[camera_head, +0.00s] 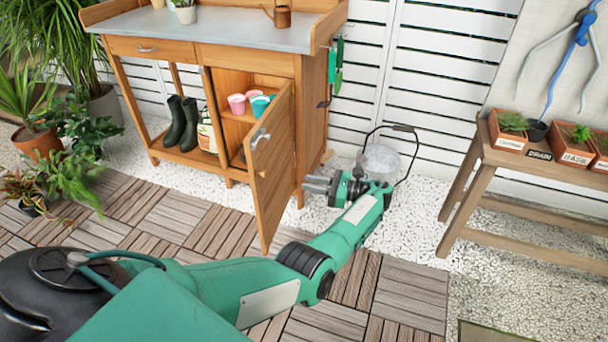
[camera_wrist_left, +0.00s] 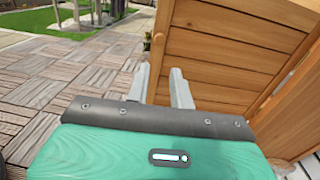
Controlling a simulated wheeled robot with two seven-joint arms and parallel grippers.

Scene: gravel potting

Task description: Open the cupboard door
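The wooden cupboard door (camera_head: 271,185) stands open under the potting bench, swung out toward the front. Inside the cupboard (camera_head: 236,113) pink and teal pots show on a shelf. My left gripper (camera_head: 306,185) is right of the door, its fingers pointing left toward it. In the left wrist view its two grey fingers (camera_wrist_left: 160,88) are apart with nothing between them. A wooden panel (camera_wrist_left: 222,60) fills the upper right there, beyond the fingertips; I cannot tell whether they touch it. My right gripper is not in view.
Dark boots (camera_head: 182,125) stand on the bench's lower shelf. A glass-like container with a wire handle (camera_head: 380,160) is behind my left wrist. A wooden plant table (camera_head: 530,150) stands at right. Open wooden decking (camera_head: 165,215) lies left of the door.

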